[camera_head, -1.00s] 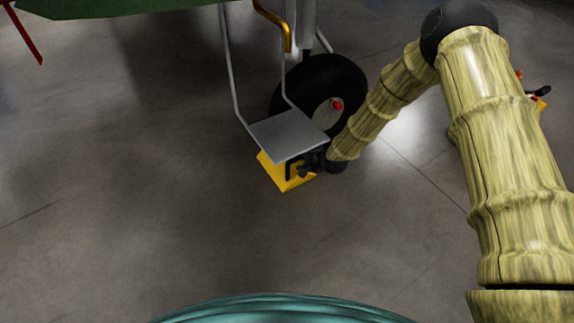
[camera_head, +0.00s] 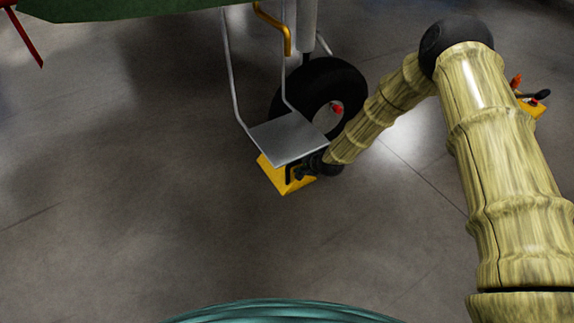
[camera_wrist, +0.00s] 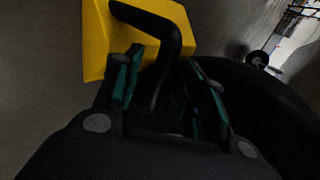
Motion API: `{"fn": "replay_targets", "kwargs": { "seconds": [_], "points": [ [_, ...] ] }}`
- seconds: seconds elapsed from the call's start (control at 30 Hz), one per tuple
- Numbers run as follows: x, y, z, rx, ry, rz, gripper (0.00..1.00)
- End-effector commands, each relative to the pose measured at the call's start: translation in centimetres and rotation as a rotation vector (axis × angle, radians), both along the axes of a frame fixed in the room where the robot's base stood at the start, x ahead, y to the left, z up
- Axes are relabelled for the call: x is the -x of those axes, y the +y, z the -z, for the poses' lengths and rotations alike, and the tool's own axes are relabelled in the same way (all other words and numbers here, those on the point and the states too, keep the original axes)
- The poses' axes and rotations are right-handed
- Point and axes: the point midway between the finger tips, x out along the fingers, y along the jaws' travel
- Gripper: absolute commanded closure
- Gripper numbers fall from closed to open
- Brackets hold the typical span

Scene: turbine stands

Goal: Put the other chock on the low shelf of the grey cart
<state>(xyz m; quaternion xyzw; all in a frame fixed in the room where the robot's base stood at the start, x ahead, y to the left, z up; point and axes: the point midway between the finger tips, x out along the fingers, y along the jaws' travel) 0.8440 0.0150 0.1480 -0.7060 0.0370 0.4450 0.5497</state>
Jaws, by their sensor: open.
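A yellow chock (camera_head: 284,180) with a black handle stands on the floor by the aircraft wheel, partly under a metal step. In the wrist view the chock (camera_wrist: 96,40) fills the top left, and its bent black handle (camera_wrist: 160,50) reaches between my fingers. My gripper (camera_head: 308,172) is at the chock's right side; in the wrist view my gripper (camera_wrist: 168,68) is open, with a green-padded finger on either side of the handle. Whether a finger touches the handle I cannot tell. I cannot make out the grey cart.
The black wheel (camera_head: 345,92) stands close behind my gripper. The flat metal step (camera_head: 289,136) hangs on thin struts just above the chock. Another yellow object (camera_head: 534,108) with black and orange parts lies right of my arm. The floor at the left and front is clear.

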Motion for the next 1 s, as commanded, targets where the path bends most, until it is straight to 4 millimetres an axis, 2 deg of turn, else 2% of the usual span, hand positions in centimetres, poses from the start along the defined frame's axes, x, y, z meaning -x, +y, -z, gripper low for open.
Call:
{"fn": "replay_targets", "kwargs": {
  "seconds": [0.83, 0.87, 1.0],
  "points": [
    [-0.02, 0.01, -0.02, 0.000, 0.000, 0.000, 0.59],
    [-0.02, 0.00, -0.02, 0.000, 0.000, 0.000, 0.61],
    [-0.02, 0.00, -0.02, 0.000, 0.000, 0.000, 0.86]
  ]
}}
